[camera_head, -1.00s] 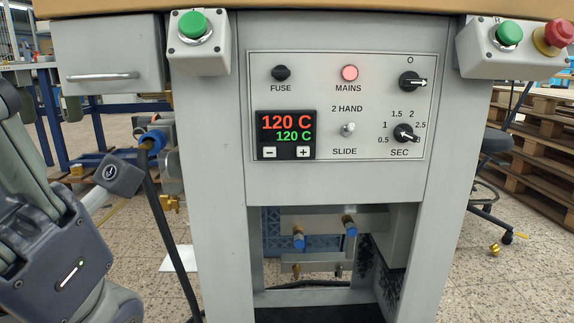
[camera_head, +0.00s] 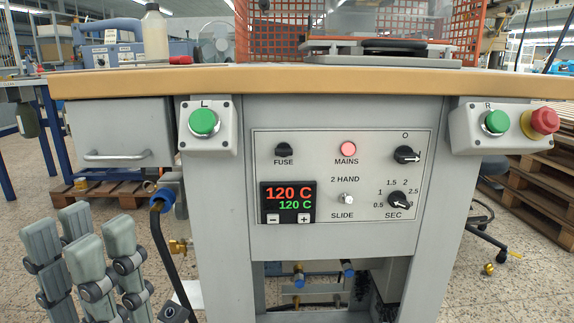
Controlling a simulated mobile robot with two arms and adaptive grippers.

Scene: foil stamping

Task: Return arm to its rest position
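My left gripper (camera_head: 82,232) shows at the lower left, with its grey jointed fingers pointing up. The fingers stand apart with visible gaps, and I see nothing held between them. It is in front of and to the left of the stamping machine's grey front, below the drawer, and appears clear of both. The lower part of this gripper is cut off by the frame edge. My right gripper is not in view.
The control panel (camera_head: 345,230) shows 120 C twice and a lit mains lamp (camera_head: 348,149). Green buttons (camera_head: 204,122) (camera_head: 496,122) flank it, with a red emergency stop (camera_head: 541,121) at right. A drawer (camera_head: 105,122) hangs under the wooden tabletop (camera_head: 150,83). A black hose (camera_head: 163,250) runs beside the gripper.

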